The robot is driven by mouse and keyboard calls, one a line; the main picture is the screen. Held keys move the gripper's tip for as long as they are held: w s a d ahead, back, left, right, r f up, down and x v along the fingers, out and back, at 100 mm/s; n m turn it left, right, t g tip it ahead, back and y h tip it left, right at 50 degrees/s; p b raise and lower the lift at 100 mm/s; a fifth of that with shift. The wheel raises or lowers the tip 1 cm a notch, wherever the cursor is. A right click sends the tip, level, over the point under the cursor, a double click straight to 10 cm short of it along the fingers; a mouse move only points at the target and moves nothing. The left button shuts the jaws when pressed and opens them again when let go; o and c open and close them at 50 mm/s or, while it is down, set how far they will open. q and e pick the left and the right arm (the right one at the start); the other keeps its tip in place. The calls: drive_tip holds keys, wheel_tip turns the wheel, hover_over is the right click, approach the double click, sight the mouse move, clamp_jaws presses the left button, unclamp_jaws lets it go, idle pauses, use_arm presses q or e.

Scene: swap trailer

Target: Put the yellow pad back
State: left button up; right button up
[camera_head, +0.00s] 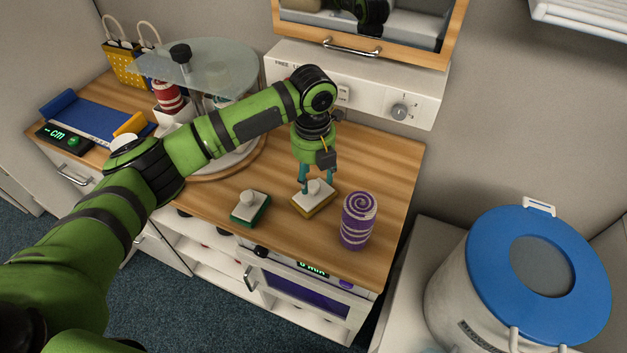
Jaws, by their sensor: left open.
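The yellow pad (315,199) lies on the wooden counter, with a white top and knob and a yellow edge showing below. My left gripper (318,187) points down over it, its teal fingers open on either side of the knob. I cannot tell whether the fingers touch the knob. A similar pad with a green edge (250,209) lies to the left on the counter. My right gripper is not in view.
A purple-and-white swirled cylinder (357,221) stands close to the right of the yellow pad. A round glass shelf (200,68) with a red can (168,97) below is at the back left. A blue-lidded drum (541,262) stands right. The counter's right rear (385,160) is clear.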

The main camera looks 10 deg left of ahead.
sight(313, 185)
use_arm(q)
wheel_tip(313, 185, up, 10)
drive_tip(key=b, duration=0.2)
drive_tip(key=shift+f, duration=0.2)
drive_tip(key=shift+s+f, duration=0.1)
